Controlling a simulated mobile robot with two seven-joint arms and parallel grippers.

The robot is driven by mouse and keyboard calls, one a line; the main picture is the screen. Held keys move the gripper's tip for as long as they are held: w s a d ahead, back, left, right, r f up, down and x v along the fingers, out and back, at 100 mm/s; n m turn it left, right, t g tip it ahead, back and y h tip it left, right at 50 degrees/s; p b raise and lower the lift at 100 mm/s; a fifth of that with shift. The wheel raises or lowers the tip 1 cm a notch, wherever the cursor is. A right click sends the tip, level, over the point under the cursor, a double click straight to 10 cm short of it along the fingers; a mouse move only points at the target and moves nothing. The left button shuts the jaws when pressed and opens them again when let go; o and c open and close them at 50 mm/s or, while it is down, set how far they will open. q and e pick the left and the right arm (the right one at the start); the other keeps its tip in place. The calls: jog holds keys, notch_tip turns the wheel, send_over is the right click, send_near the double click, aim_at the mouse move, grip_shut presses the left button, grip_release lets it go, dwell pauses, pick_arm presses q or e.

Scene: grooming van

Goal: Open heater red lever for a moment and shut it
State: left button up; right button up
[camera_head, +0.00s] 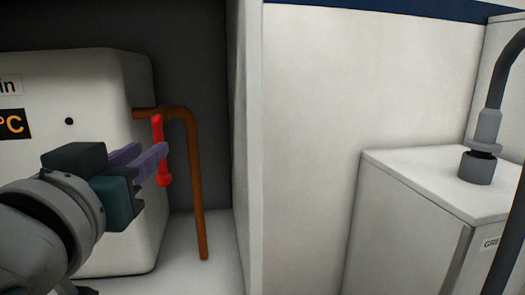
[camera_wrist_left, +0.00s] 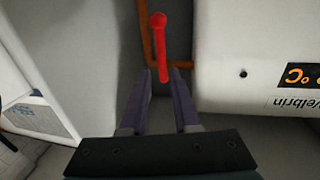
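The red lever (camera_head: 161,152) hangs close to upright beside the copper pipe (camera_head: 197,190) at the right side of the white heater (camera_head: 95,85). My left gripper (camera_head: 156,153) reaches in from the left, its purple fingers at the lever. In the left wrist view, the lever (camera_wrist_left: 159,45) shows ahead of the open fingers (camera_wrist_left: 161,72), its lower end in the gap between the two tips. A space shows on each side of it, so I see no grip. Whether a finger touches it, I cannot tell. My right gripper is in neither view.
A pale partition wall (camera_head: 247,150) stands just right of the pipe, so room there is narrow. Beyond it is a white tank (camera_head: 420,180) with a grey hose fitting (camera_head: 478,165) on top. The bay floor (camera_head: 215,235) below the pipe is clear.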

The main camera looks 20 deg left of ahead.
aim_at(161, 138)
pick_arm(q)
jog(key=x, duration=0.9)
jog(key=shift+a, duration=0.2)
grip_shut()
dwell(1.1)
